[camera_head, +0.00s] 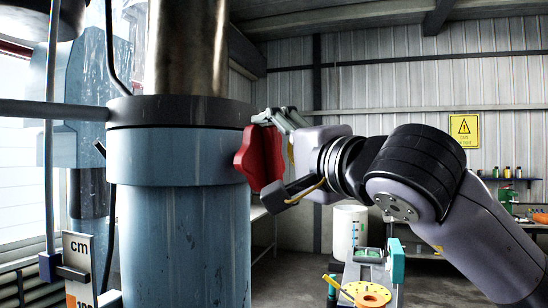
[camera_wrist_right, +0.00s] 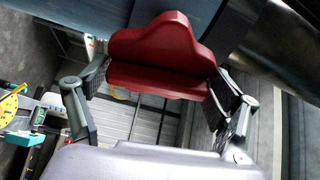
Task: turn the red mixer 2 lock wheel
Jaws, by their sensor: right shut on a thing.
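The red lock wheel (camera_head: 258,158) is a lobed knob on the right side of the blue column (camera_head: 180,215), just below its dark collar. My right gripper (camera_head: 270,155) reaches it from the right and is shut on it. In the right wrist view the wheel (camera_wrist_right: 160,55) fills the upper middle, with one finger of my right gripper (camera_wrist_right: 158,95) at each of its ends. The wheel's mount on the column is mostly hidden behind the wheel. My left gripper is not in view.
A white scale marked "cm" (camera_head: 78,262) stands at the lower left. A horizontal bar (camera_head: 50,110) meets the column from the left. A white drum (camera_head: 349,230) and a cart with a yellow round item (camera_head: 366,294) stand at the lower right. A yellow warning sign (camera_head: 464,130) hangs on the back wall.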

